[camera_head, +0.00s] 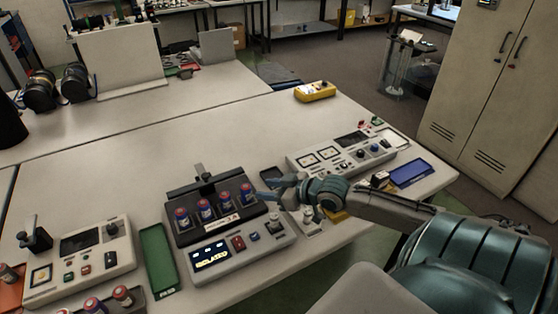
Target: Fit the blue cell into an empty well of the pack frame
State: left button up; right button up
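The pack frame (176,239) is a dark block on a grey console with a lit display, in the middle of the near table. Several blue cells with red tops stand upright in a row in it: one at the left end (181,217), two in the middle (205,209) (227,201), and one at the right end (247,193). My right gripper (263,188) reaches in from the right. Its two fingers look apart, with the tips close to the right-end cell; I cannot tell whether they touch it. I see no clearly empty well. My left gripper is out of view.
A green tray (158,258) lies left of the frame, beside a grey meter console (80,262). More cells (122,296) stand at the lower left. Another console (340,152), a blue tray (408,173) and a yellow device (315,91) are to the right.

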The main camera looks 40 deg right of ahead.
jog(key=shift+r+p+v, duration=0.2)
jog(key=shift+p+v, duration=0.55)
jog(key=shift+v, duration=0.4)
jog(key=shift+s+d+r+p, duration=0.1)
jog(key=shift+s+p, duration=0.2)
jog(key=shift+s, duration=0.2)
